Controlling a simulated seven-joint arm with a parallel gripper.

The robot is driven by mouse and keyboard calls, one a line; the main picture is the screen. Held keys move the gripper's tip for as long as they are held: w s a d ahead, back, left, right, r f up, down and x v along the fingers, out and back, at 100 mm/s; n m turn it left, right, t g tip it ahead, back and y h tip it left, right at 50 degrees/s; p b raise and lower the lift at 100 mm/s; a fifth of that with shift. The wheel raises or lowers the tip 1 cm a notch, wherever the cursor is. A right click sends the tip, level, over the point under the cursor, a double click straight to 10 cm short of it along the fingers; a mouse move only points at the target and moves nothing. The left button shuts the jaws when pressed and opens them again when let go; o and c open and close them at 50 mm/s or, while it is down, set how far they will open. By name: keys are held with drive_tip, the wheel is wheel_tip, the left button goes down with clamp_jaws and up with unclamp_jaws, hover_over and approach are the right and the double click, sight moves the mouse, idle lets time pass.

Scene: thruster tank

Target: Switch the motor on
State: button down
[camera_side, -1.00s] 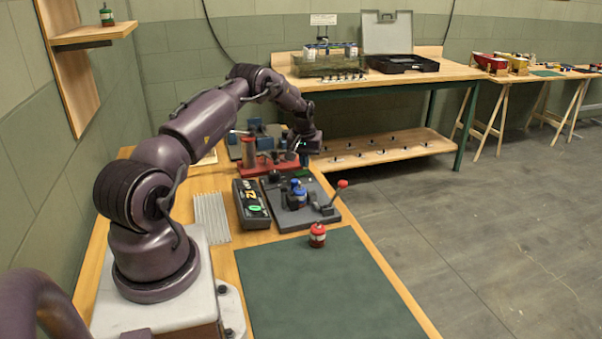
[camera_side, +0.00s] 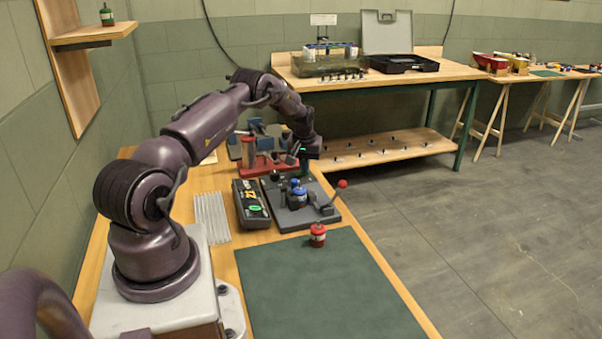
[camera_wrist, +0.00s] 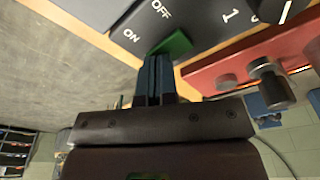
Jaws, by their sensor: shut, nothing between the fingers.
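A dark grey base plate (camera_side: 318,218) on the wooden bench carries a blue can-shaped motor (camera_side: 299,196) and a lever with a red knob (camera_side: 342,184). In the wrist view a dark panel (camera_wrist: 195,22) carries the words ON and OFF and a numeral 1. A green piece (camera_wrist: 174,45) sits at its edge, on the side of the two words. My gripper (camera_wrist: 157,58) is shut and empty, with its fingertips close to the green piece; I cannot tell whether they touch. In the side view my gripper (camera_side: 305,170) hangs over the far end of the base plate.
A red fixture (camera_side: 268,165) stands just behind the plate. A dark box with a green display (camera_side: 251,204) lies to its left. A small red-topped can (camera_side: 317,235) stands in front, by a clear green mat (camera_side: 320,285). The bench edge is on the right.

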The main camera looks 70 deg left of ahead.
drive_tip(key=shift+f, duration=0.2)
drive_tip(key=shift+r, duration=3.55)
drive_tip(key=shift+f, duration=0.1)
